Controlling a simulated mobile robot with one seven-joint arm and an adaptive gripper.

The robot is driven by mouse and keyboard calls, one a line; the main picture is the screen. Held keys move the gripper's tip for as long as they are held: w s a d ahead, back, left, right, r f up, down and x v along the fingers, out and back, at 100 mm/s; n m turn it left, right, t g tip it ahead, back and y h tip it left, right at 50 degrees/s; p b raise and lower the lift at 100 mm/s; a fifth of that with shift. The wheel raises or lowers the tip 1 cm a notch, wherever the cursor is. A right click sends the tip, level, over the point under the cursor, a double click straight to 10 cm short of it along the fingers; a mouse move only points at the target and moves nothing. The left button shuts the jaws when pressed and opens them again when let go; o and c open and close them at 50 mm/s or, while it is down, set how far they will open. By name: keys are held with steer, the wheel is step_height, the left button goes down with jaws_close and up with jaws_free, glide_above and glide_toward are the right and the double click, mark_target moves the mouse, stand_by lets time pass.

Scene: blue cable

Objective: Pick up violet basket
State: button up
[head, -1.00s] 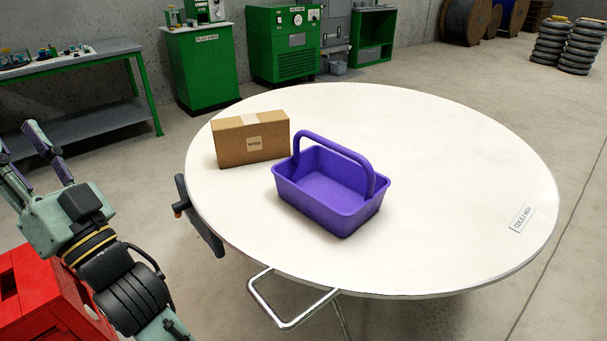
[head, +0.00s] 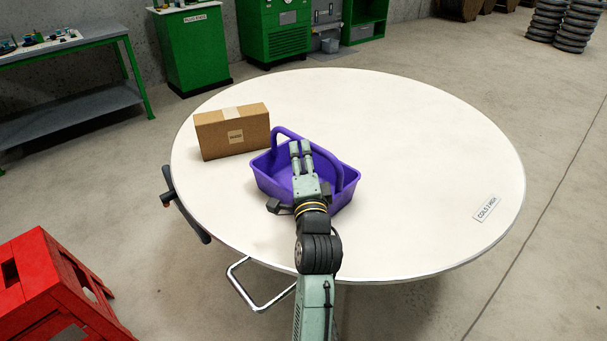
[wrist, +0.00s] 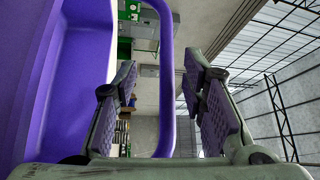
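The violet basket (head: 264,180) stands upright on the round white table, with its arched handle (head: 342,160) up. My gripper (head: 301,146) is over the basket in the head view and hides part of its inside and near wall. In the wrist view, my gripper's two fingers (wrist: 160,66) are spread apart. The violet handle (wrist: 167,70) shows in the gap between them, with visible space on both sides. The basket's wall (wrist: 85,75) fills the left of that view. The gripper holds nothing.
A brown cardboard box (head: 232,133) stands behind and left of the basket, close to it. A label (head: 486,209) lies near the right edge of the white table (head: 430,130). The table's right half is otherwise clear. A red stool (head: 50,290) stands at the lower left.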

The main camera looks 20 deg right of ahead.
mark_target(299, 137)
steer(key=p+x, duration=0.1)
steer(key=x, duration=0.2)
steer(key=r+p+x, duration=0.1)
steer(key=x, duration=0.1)
steer(key=shift+w+d+p, duration=0.1)
steer(key=shift+w+p, duration=0.25)
steer(key=shift+w, duration=0.3)
steer(key=shift+c, duration=0.3)
jaws_close()
